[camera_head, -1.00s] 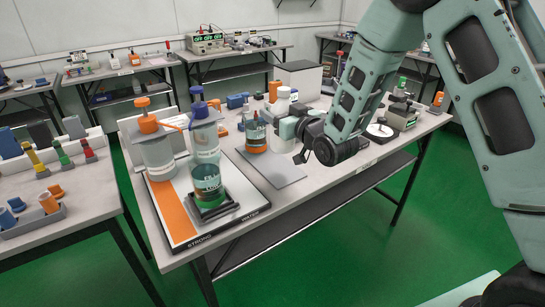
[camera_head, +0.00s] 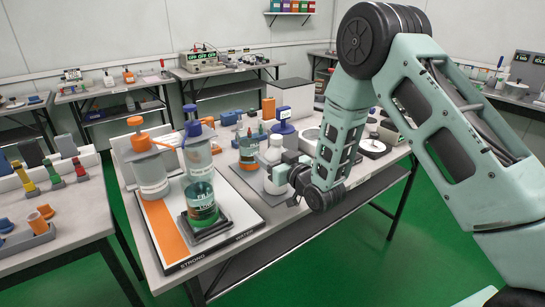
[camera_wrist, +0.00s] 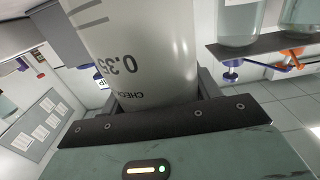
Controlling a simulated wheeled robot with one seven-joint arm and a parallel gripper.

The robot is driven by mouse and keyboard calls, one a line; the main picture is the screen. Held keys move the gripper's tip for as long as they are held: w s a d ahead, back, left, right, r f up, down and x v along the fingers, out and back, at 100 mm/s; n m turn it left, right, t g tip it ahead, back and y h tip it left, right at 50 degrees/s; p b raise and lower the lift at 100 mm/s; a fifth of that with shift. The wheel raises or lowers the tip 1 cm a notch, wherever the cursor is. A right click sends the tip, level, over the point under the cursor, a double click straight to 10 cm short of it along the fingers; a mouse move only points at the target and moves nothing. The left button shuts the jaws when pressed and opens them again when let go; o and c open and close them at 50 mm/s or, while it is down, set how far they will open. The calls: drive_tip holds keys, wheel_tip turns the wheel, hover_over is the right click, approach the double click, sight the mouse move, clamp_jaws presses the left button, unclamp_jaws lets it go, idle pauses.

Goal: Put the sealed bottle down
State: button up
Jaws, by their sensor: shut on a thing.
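My gripper (camera_head: 286,178) is shut on a white bottle (camera_head: 271,158), which stands about upright in the head view. The bottle fills the middle of the wrist view (camera_wrist: 140,50), where upside-down "0.35" and "CHECK" markings show on its side. The bottle is over a grey mat (camera_head: 238,176) on the table, near the front edge. I cannot tell whether its base touches the mat. The gripper hides part of its lower right side. A small bottle with orange and dark parts (camera_head: 249,152) stands just behind and left of it.
To the left, a tray board (camera_head: 160,228) marked "STRONG" and "WATER" holds an orange-topped jar (camera_head: 150,172) and a blue-topped cylinder (camera_head: 200,180). A blue device (camera_head: 284,128) and a white box (camera_head: 292,98) stand behind. Round instruments (camera_head: 372,147) are to the right.

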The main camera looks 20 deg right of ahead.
drive_tip(key=o, duration=1)
drive_tip(key=shift+f, duration=0.15)
drive_tip(key=o, duration=0.4)
